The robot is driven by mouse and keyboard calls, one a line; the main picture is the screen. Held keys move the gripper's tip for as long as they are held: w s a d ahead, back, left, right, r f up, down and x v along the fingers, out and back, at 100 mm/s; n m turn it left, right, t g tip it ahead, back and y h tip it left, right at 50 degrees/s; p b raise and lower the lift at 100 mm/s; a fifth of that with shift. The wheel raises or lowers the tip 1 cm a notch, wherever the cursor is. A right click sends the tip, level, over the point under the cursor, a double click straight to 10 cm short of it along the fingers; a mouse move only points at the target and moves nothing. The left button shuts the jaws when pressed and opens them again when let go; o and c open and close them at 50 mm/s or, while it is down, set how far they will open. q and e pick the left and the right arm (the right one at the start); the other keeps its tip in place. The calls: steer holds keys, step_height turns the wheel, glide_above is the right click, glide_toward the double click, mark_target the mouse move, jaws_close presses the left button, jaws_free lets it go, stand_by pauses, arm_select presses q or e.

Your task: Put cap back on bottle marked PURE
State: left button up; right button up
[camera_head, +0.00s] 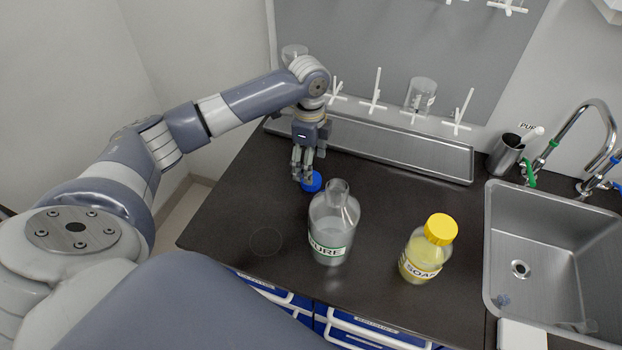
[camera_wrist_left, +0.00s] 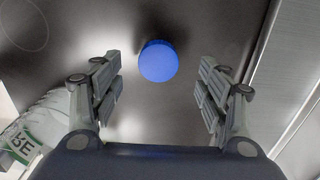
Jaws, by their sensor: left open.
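A clear bottle marked PURE (camera_head: 334,222) stands upright and uncapped on the dark counter. A blue cap (camera_head: 312,181) lies on the counter behind the bottle, slightly to its left. My left gripper (camera_head: 303,178) points down at the cap, beside it in the head view. In the left wrist view the blue cap (camera_wrist_left: 158,61) shows between and beyond the two spread fingers (camera_wrist_left: 160,92), with gaps on both sides. The left gripper is open and empty. Part of the PURE bottle (camera_wrist_left: 32,140) shows at the lower left of the wrist view. My right gripper is not in view.
A yellow-capped SOAP bottle (camera_head: 428,250) stands right of the PURE bottle. A metal sink (camera_head: 550,240) with a faucet is at the right. A drying rack (camera_head: 400,147) with pegs runs along the back wall. The counter left of the PURE bottle is clear.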

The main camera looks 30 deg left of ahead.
arm_select(q)
steer(key=shift+f, duration=0.2)
steer(key=f, duration=0.2)
steer(key=f+p, duration=0.1)
steer(key=f, duration=0.1)
steer(key=shift+d+f+p, duration=0.2)
steer(key=shift+f+p, duration=0.1)
steer(key=shift+f, duration=0.1)
steer(key=shift+c, duration=0.5)
steer(key=c, duration=0.8)
